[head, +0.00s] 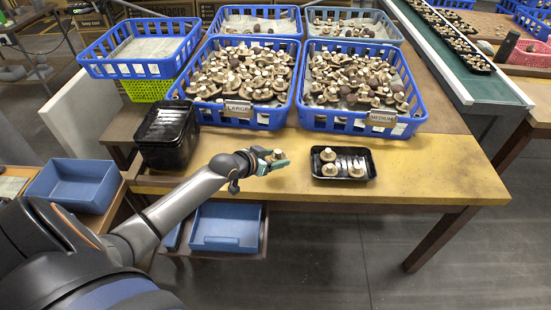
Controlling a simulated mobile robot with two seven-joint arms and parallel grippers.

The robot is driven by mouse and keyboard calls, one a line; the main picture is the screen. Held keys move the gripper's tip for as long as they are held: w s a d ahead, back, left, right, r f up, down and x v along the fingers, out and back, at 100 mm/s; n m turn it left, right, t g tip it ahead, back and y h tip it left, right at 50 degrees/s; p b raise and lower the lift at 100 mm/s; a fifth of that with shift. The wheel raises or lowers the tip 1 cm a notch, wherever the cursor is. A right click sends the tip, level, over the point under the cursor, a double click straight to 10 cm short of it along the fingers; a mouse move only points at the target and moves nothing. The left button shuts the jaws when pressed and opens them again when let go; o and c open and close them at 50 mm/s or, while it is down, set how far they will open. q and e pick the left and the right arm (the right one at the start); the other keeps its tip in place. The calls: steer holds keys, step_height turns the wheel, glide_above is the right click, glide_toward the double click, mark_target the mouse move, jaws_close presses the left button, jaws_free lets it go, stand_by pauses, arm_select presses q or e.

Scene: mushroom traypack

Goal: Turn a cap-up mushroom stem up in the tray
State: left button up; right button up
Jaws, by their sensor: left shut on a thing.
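My left gripper (273,163) is at the middle of the yellow table, just left of the black tray (343,179). It is shut on a small pale mushroom (277,154), held above the table and clear of the tray. Which way its stem points is too small to tell. The tray holds several mushrooms, among them one at the back left (328,155), one at the front left (329,169) and one at the right (356,169). These show pale stems pointing up. My right gripper is out of view.
Blue crates of mushrooms labelled LARGE (264,118) and MEDIUM (410,129) stand behind. A stack of black trays (168,152) is at the left. A green conveyor (478,84) runs at the right. The table right of the tray is clear.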

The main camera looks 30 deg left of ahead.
mark_target(275, 178)
arm_select(q)
step_height(275, 178, down, 4)
steer(key=b, duration=0.4)
steer(key=shift+f, duration=0.6)
steer(key=shift+f+b, duration=0.25)
steer(key=shift+b, duration=0.1)
steer(key=shift+f, duration=0.15)
steer(key=shift+f, duration=0.25)
steer(key=o, duration=0.9)
steer(key=shift+s, duration=0.1)
